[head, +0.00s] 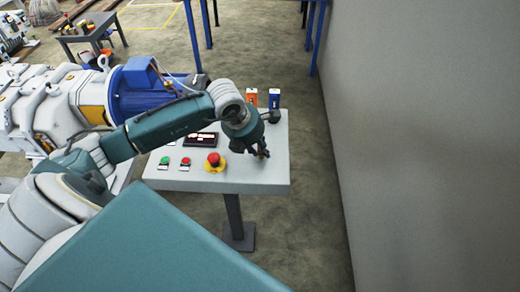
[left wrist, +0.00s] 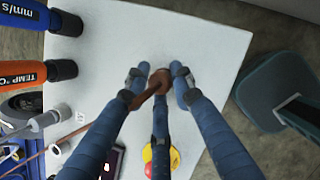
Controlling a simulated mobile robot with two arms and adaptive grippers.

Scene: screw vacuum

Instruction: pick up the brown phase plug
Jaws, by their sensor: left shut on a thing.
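The brown phase plug (left wrist: 153,87) is between the fingertips of my left gripper (left wrist: 158,88) in the left wrist view. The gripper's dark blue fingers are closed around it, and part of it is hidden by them. In the head view my left gripper (head: 260,155) points down over the right part of the white panel table (head: 270,180). Only a small reddish-brown bit of the plug shows there. I cannot tell whether the plug touches the table top. My right gripper is not in view.
A red emergency button (head: 213,159) on a yellow base, small green and red buttons and a dark display (head: 201,140) are on the panel. An orange meter (left wrist: 30,73) and a blue meter (left wrist: 35,17) stand at its back. A grey wall (head: 430,140) is to the right.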

